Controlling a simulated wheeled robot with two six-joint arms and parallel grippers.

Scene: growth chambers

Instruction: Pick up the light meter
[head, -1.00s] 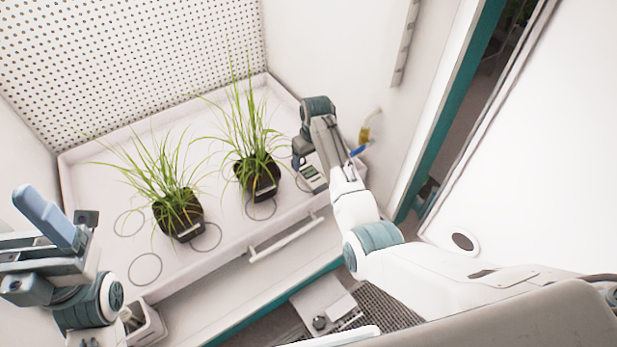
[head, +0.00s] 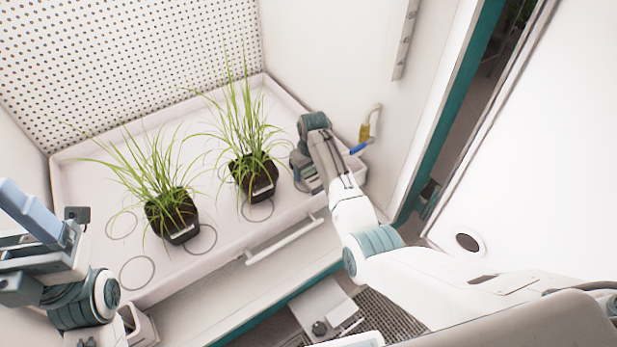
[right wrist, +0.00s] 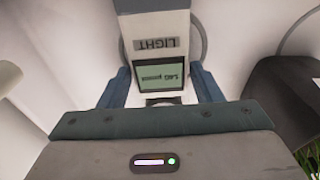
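The light meter (right wrist: 160,25) is a pale grey device with a LIGHT label and a greenish lit screen. In the right wrist view it lies between the two blue fingers of my right gripper (right wrist: 161,84), which are open, with a small gap showing beside the screen. In the head view the meter (head: 313,186) is mostly hidden under my right gripper (head: 304,170), at the right end of the tray. My left gripper (head: 32,212) is at the left edge, away from the meter; its fingertips are not clear.
Two black pots with grass (head: 172,218) (head: 253,178) stand on the white tray (head: 75,185), left of the meter. A yellow and blue item (head: 364,138) is by the right wall, close to my right arm. A white handle (head: 285,240) runs along the tray's front.

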